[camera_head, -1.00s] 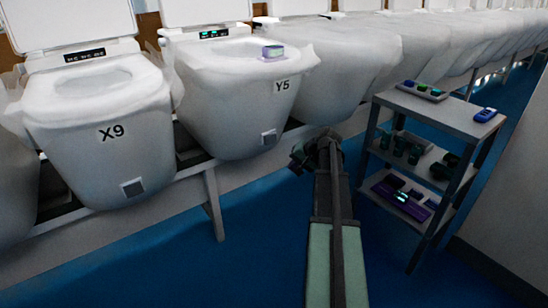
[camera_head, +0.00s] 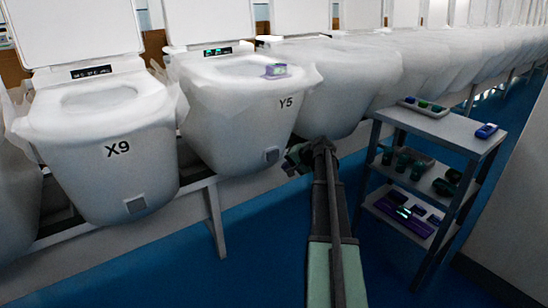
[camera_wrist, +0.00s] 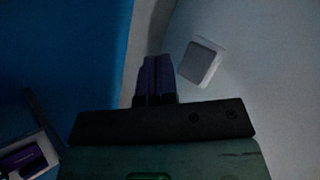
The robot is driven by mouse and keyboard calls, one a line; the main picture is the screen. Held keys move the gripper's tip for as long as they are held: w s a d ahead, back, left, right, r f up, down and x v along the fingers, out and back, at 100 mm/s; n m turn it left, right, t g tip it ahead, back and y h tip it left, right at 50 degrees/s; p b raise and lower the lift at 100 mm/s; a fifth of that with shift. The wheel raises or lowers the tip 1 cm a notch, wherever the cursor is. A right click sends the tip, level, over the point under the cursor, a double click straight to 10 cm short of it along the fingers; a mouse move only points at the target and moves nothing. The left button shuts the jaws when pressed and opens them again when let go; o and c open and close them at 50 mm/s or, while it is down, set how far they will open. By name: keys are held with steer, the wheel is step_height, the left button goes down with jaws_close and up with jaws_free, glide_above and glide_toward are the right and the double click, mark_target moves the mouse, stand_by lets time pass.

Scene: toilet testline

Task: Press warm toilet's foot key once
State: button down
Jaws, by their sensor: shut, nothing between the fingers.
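Toilet Y5 (camera_head: 235,115) is white, wrapped in clear plastic, with a lit green display (camera_head: 217,50). Its foot key (camera_head: 272,155) is a small grey square low on its front; a pale square key also shows in the wrist view (camera_wrist: 201,62). Toilet X9 (camera_head: 95,150) stands to its left with a similar foot key (camera_head: 135,205). Which toilet is warm I cannot tell. My gripper (camera_head: 293,160) is just right of Y5's key. In the wrist view its purple fingers (camera_wrist: 156,70) are shut and empty, just left of the key; contact is not visible.
A grey three-shelf cart (camera_head: 440,125) with several small devices stands close to the right of my arm. More wrapped toilets line the back right. The blue floor in front of the toilets is clear.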

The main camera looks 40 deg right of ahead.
mark_target(277, 158)
steer(key=shift+w, duration=2.35)
steer(key=shift+w, duration=0.15)
steer(key=shift+w, duration=0.3)
steer(key=shift+w, duration=0.4)
stand_by(0.5)
steer(key=shift+s, duration=0.85)
steer(key=s, duration=0.5)
